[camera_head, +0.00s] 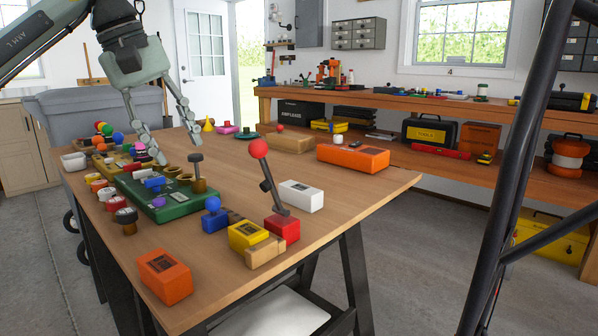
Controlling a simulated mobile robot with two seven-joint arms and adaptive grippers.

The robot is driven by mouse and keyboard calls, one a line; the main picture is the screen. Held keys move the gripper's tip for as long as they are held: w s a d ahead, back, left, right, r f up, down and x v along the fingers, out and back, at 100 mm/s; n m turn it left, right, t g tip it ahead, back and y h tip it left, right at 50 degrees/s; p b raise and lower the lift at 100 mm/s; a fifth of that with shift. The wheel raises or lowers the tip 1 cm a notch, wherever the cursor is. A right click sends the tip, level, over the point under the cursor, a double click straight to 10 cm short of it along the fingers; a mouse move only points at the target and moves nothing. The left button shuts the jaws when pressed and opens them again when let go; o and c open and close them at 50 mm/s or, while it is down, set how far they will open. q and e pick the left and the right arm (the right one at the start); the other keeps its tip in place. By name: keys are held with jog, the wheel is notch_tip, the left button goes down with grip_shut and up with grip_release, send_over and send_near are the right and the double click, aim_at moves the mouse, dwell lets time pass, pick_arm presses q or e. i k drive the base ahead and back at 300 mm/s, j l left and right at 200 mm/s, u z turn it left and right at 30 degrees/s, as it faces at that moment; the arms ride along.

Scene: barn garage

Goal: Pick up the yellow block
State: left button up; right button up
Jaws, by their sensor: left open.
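The yellow block (243,236), with a dark patch on top, sits near the front right edge of the wooden table (330,226). It stands beside a blue piece with a ball on top (214,216) and a light wooden block (265,252). My left gripper (178,149) comes down from the upper left over the far left part of the table. Its two fingers are apart with nothing seen between them. It is well behind and left of the yellow block, above the green board. My right gripper is not seen.
A red joystick piece (282,229) with a tall lever stands right next to the yellow block. An orange block (165,277) sits at the front corner, a white block (301,196) farther right. A green board (165,203) with several parts fills the left. Bare table lies at front centre.

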aim_at(245, 234)
jog(key=k+j, duration=0.2)
jog(key=k, duration=0.25)
jog(key=k+j, duration=0.15)
jog(key=k, duration=0.35)
